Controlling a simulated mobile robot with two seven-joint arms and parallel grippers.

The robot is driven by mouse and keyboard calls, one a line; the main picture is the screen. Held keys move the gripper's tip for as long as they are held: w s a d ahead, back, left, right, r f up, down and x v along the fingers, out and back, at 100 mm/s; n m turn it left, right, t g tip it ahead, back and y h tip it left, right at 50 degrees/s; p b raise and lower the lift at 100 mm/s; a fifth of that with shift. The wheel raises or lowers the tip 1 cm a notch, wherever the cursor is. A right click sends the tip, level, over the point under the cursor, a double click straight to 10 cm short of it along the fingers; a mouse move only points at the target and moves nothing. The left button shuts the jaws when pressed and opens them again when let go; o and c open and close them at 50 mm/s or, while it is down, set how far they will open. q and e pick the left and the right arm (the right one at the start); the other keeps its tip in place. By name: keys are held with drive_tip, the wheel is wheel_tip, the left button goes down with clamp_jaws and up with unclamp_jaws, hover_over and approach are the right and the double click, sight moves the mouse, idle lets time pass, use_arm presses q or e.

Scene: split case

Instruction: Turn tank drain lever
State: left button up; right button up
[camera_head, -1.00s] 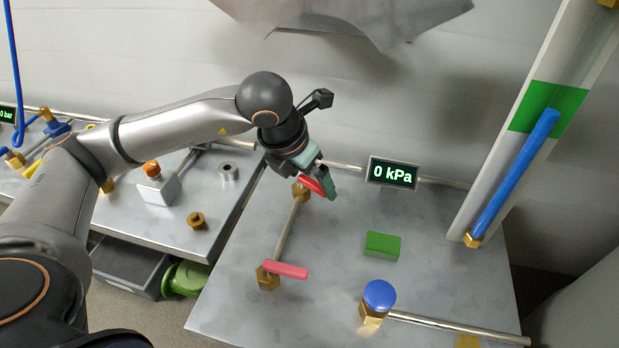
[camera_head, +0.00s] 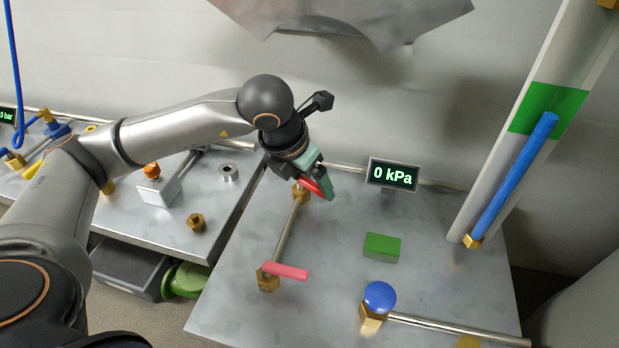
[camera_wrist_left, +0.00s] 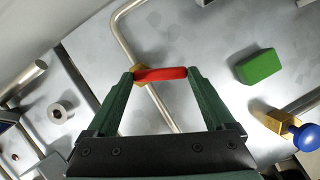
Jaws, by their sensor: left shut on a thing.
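My left gripper (camera_head: 322,188) is shut on a red lever (camera_head: 312,185) on a brass valve (camera_head: 299,193) at the back left of the metal bench. In the left wrist view the red lever (camera_wrist_left: 160,74) spans the gap between the green fingertips, which press on its two ends. The brass valve body (camera_wrist_left: 141,72) shows partly behind it. A second, pinkish-red lever (camera_head: 286,270) sits on a brass valve (camera_head: 267,279) at the front end of the same pipe, apart from the gripper. My right gripper is out of view.
A display (camera_head: 392,175) reading 0 kPa stands behind. A green block (camera_head: 381,247) and a blue-knobbed valve (camera_head: 379,296) are to the right. A blue tube (camera_head: 515,180) runs up a white post with a green band. The bench between is clear.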

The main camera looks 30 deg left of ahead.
use_arm(q)
drive_tip(key=shift+w+d+f+n+b, duration=0.15)
drive_tip(key=shift+w+n+b, duration=0.05)
drive_tip(key=shift+n+b, duration=0.4)
drive_tip(key=shift+w+n+y+b, duration=0.2)
drive_tip(key=shift+n+y+b, duration=0.2)
drive_tip(key=shift+n, duration=0.1)
drive_tip(key=shift+w+d+n+y+b, duration=0.1)
drive_tip(key=shift+w+n+y+b, duration=0.1)
drive_tip(key=shift+n, duration=0.3)
drive_tip(key=shift+w+n+y+b, duration=0.1)
drive_tip(key=shift+n+y+b, duration=0.1)
drive_tip(key=shift+n, duration=0.3)
drive_tip(key=shift+r+n, duration=0.2)
drive_tip(key=shift+n, duration=0.4)
drive_tip(key=shift+w, duration=0.1)
drive_tip(key=o, duration=1.1)
